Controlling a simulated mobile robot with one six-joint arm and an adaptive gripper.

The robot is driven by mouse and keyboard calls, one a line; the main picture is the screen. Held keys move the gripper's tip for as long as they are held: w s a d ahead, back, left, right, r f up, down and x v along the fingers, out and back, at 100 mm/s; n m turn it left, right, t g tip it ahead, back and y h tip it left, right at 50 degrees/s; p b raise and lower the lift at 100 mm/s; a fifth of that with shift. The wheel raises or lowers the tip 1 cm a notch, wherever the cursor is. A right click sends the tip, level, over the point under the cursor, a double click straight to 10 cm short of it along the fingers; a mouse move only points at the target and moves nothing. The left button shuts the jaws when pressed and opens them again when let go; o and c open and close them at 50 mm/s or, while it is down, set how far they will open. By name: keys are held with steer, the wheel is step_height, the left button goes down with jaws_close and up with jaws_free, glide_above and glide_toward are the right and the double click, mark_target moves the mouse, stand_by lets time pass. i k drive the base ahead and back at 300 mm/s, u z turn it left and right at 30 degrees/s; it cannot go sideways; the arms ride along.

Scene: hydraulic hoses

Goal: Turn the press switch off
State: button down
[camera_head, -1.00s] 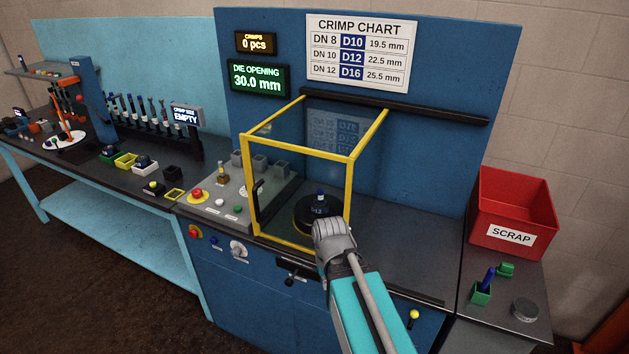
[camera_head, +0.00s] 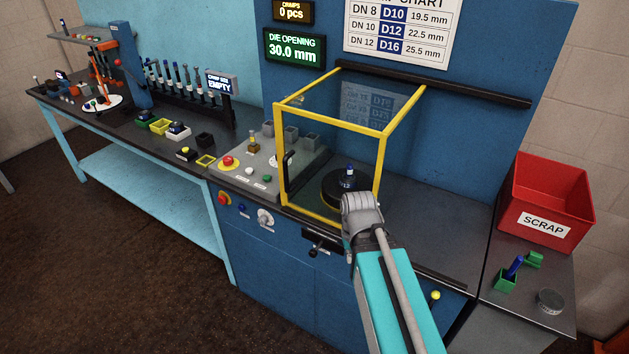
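A round grey-white rotary switch (camera_head: 265,217) sits on the blue press cabinet's front (camera_head: 275,265), left of my arm. It looks like the press switch, but its label and setting are too small to read. A red knob (camera_head: 224,198) and a small blue button (camera_head: 242,208) sit left of it. My gripper (camera_head: 360,203) is to the right of the switch, in front of the yellow-framed guard, and apart from the switch. I see it from behind; its fingers are hidden, so I cannot tell whether it is open.
The yellow-framed clear guard (camera_head: 381,160) stands around a black round die holding a small part. A console with a red mushroom button (camera_head: 227,162) lies left of it. A black handle (camera_head: 322,240) juts out between switch and arm. A red scrap bin (camera_head: 548,185) stands right.

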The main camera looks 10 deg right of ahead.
mark_target(227, 160)
steer(key=k, duration=1.3)
steer(key=u, duration=0.6)
steer(key=i, duration=1.8)
steer(key=z, duration=0.6)
